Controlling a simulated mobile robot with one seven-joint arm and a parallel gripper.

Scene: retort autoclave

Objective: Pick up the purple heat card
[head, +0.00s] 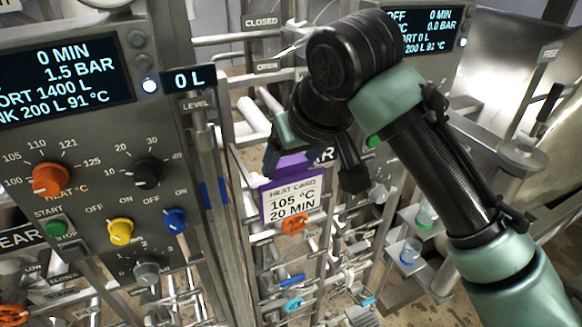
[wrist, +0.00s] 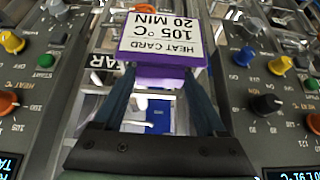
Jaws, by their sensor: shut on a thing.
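The purple heat card (head: 291,200) is upright in the head view, with a white label reading 105 °C, 20 MIN. My gripper (head: 294,164) is at its purple top edge, below my wrist. In the wrist view, the card (wrist: 160,42) appears upside down between the two fingertips. My gripper (wrist: 158,78) is shut on the purple edge of the card. The frames do not clearly show whether the card touches anything behind or below it.
A control panel (head: 97,160) with a red-orange heat knob (head: 50,180) and other knobs stands left of the card. Pipes and coloured valve handles, one orange (head: 293,223), are close around the card. A second display (head: 425,30) is at upper right. Small jars (head: 411,250) stand at lower right.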

